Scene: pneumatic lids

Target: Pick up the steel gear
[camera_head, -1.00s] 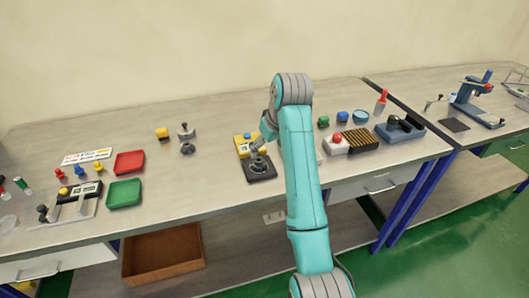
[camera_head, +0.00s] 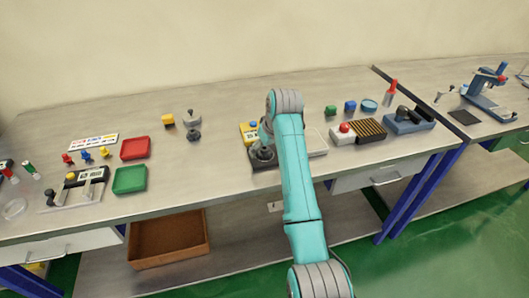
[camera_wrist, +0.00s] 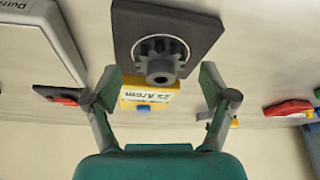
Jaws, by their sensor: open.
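The steel gear (camera_wrist: 162,57) is a dark grey toothed wheel with a raised hub. In the wrist view it sits on a dark square plate (camera_wrist: 205,18). My gripper (camera_wrist: 158,78) is open, with one finger to each side of the gear and clear space between them and it. In the head view my gripper (camera_head: 264,150) is low over the dark plate (camera_head: 262,164) on the bench, and the gear cannot be made out there behind my gripper and arm.
A yellow labelled box (camera_wrist: 150,94) with a blue knob stands beside the plate. A pale flat box (camera_head: 316,141) lies right of my arm. Red (camera_head: 135,148) and green (camera_head: 129,179) trays are to the left. Bare bench lies between the trays and the plate.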

